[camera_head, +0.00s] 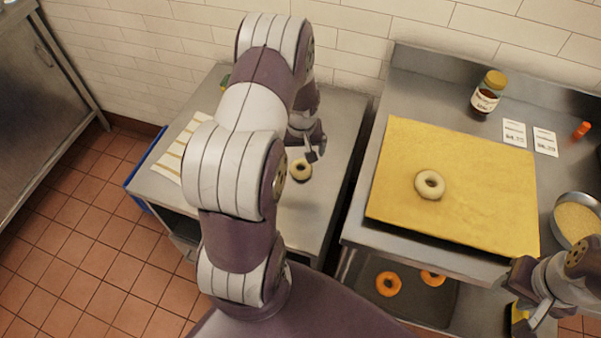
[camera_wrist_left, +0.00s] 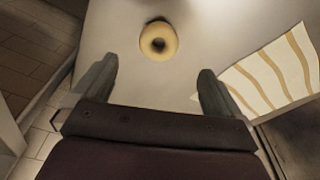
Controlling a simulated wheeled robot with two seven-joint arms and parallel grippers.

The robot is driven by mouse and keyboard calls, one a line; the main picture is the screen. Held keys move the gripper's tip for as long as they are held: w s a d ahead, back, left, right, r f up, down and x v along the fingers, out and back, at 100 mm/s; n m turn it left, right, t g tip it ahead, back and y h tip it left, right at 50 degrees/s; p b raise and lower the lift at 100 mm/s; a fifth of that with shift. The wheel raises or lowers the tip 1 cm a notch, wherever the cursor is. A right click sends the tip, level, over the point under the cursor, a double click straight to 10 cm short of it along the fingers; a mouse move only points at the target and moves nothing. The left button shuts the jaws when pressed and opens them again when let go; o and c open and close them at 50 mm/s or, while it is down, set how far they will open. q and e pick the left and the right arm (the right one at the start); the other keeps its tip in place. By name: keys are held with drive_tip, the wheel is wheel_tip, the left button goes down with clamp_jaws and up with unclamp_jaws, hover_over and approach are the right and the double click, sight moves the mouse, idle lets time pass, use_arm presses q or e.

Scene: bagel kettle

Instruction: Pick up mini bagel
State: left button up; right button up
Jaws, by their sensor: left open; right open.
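A pale mini bagel (camera_head: 300,170) lies on the left steel table (camera_head: 305,215). My left gripper (camera_head: 315,152) is above that table, close to this bagel. In the left wrist view, the bagel (camera_wrist_left: 158,41) lies beyond the fingertips, about centred between the two spread fingers of the open, empty left gripper (camera_wrist_left: 156,74). Another pale bagel (camera_head: 429,184) lies on the yellow board (camera_head: 480,165) on the right counter. My right gripper (camera_head: 530,300) is open at the lower right, by the counter's front; its fingertips are partly hard to make out.
A striped cloth (camera_head: 178,150) lies on the left table, also in the left wrist view (camera_wrist_left: 275,72). A jar (camera_head: 486,95), price cards (camera_head: 514,133) and a bowl (camera_head: 576,222) stand around the board. Orange rings (camera_head: 388,284) lie on a lower tray. A gap separates table and counter.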

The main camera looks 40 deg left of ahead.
sight(301, 165)
use_arm(q)
drive_tip(key=f, duration=0.6)
drive_tip(key=w+a+f, duration=0.1)
drive_tip(key=f, duration=0.2)
drive_tip(key=shift+w+f, duration=0.1)
drive_tip(key=shift+f, duration=0.2)
drive_tip(key=shift+r, duration=0.1)
drive_tip(key=c, duration=1.1)
